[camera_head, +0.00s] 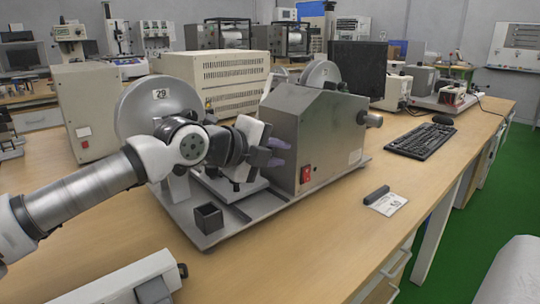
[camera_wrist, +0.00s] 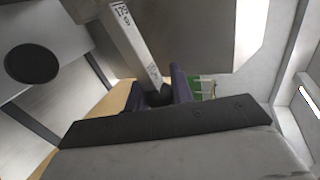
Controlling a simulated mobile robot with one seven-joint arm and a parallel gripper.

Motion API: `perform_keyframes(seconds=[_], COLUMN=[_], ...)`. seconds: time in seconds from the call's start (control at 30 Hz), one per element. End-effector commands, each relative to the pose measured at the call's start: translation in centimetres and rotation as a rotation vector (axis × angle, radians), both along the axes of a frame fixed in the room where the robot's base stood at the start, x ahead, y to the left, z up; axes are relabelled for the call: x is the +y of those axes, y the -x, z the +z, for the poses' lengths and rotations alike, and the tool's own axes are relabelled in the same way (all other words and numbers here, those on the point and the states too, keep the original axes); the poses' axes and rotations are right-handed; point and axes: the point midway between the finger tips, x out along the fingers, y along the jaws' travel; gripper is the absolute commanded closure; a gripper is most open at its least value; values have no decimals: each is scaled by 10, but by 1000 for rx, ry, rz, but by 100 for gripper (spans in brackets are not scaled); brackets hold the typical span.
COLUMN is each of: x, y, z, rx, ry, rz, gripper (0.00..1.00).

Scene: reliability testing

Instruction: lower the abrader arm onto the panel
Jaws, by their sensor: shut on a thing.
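The abrader is a grey metal machine (camera_head: 315,125) on a flat base plate, with large discs at its sides. In the wrist view the abrader arm (camera_wrist: 134,45) is a pale, labelled bar with a black end (camera_wrist: 158,96). My gripper (camera_head: 277,153) is beside the machine's housing, its purple fingertips closed around that black end, as the wrist view (camera_wrist: 157,92) shows. The arm is mostly hidden behind my gripper in the head view. A pale flat plate (camera_head: 222,190), perhaps the panel, lies below my gripper, partly covered by my wrist. Contact between arm and panel cannot be seen.
A small black open box (camera_head: 208,217) stands on the base plate's front. A black cylinder (camera_head: 376,194) and a paper card (camera_head: 387,204) lie to the right, before a keyboard (camera_head: 420,141). Beige cabinets (camera_head: 225,75) stand behind.

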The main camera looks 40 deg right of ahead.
Motion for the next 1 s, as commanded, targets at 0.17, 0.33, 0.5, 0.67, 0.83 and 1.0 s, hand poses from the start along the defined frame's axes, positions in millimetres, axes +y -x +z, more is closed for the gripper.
perform_keyframes(seconds=[0.17,0.33,0.5,0.67,0.83,1.0], x=[-2,-2,-2,-2,-2,-2], y=[1,1,1,1,1,0], z=[-2,-2,-2,-2,-1,-1], rx=[2,3,3,3,1,1], ry=[-3,-3,-2,-2,0,0], rz=[-2,-2,-2,-1,-1,0], gripper=[100,100,73,55,55,55])
